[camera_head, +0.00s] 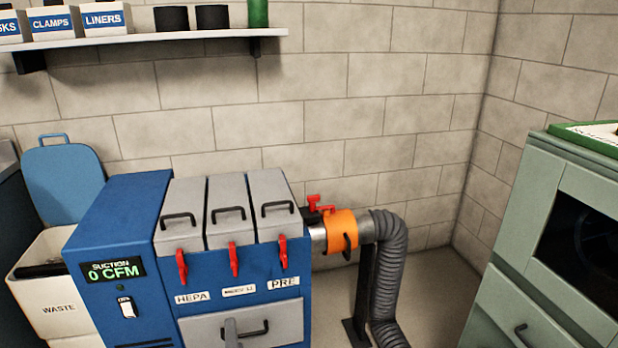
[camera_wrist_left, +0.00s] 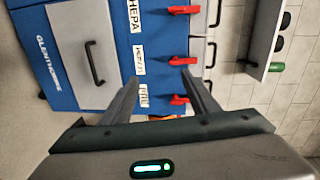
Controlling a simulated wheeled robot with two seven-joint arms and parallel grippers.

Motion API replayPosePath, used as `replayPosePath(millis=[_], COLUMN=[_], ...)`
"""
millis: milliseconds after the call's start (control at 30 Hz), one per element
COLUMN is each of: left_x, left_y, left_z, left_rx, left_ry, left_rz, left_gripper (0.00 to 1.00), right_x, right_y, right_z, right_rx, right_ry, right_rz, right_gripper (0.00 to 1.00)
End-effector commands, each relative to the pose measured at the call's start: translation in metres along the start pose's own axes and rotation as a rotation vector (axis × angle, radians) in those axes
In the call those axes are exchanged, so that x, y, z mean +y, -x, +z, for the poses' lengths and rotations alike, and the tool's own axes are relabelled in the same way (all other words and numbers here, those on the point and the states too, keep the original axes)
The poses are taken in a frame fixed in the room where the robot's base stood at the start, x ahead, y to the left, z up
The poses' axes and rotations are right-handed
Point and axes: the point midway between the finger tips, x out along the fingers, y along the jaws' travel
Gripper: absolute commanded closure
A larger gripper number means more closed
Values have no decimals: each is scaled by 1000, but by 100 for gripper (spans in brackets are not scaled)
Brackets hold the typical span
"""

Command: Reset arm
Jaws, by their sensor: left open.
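My left gripper (camera_wrist_left: 161,74) shows in the left wrist view with its two grey fingers apart and nothing between them. It faces the front of the blue suction unit (camera_wrist_left: 116,12), which appears turned sideways there. In the head view a small grey tip in front of the unit's drawer, at the bottom edge, may be part of this gripper. The rest of the left arm is out of that view. The blue suction unit (camera_head: 110,225) has grey lids with red latches and reads 0 CFM. My right gripper is in neither view.
An orange collar (camera_head: 341,229) joins the unit to a grey hose (camera_head: 390,265). A waste bin (camera_head: 55,300) stands at left and a green cabinet (camera_head: 545,230) at right. A shelf (camera_head: 160,44) with bins hangs above. Floor shows between hose and cabinet.

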Motion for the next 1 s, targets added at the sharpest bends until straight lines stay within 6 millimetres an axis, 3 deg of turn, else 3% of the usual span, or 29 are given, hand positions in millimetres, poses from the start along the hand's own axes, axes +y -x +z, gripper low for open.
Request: replayPosePath(millis=[167, 267, 400, 500, 700, 1000], left_x=[56, 95, 145, 166, 189, 203], left_y=[30, 59, 113, 147, 198, 258], left_z=[48, 76, 107, 118, 127, 133], left_rx=[-86, -157, -269, -332, -420, -519], left_ry=[218, 376, 589, 700, 835, 963], left_rz=[207, 361, 584, 706, 875, 1059], left_gripper=[45, 45, 45, 45, 45, 45], right_x=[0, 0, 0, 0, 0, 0], right_y=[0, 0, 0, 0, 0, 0], right_z=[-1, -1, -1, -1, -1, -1], right_rx=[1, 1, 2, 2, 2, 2], right_ry=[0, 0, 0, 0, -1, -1], right_rz=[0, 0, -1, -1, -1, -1], right_gripper=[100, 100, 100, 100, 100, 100])
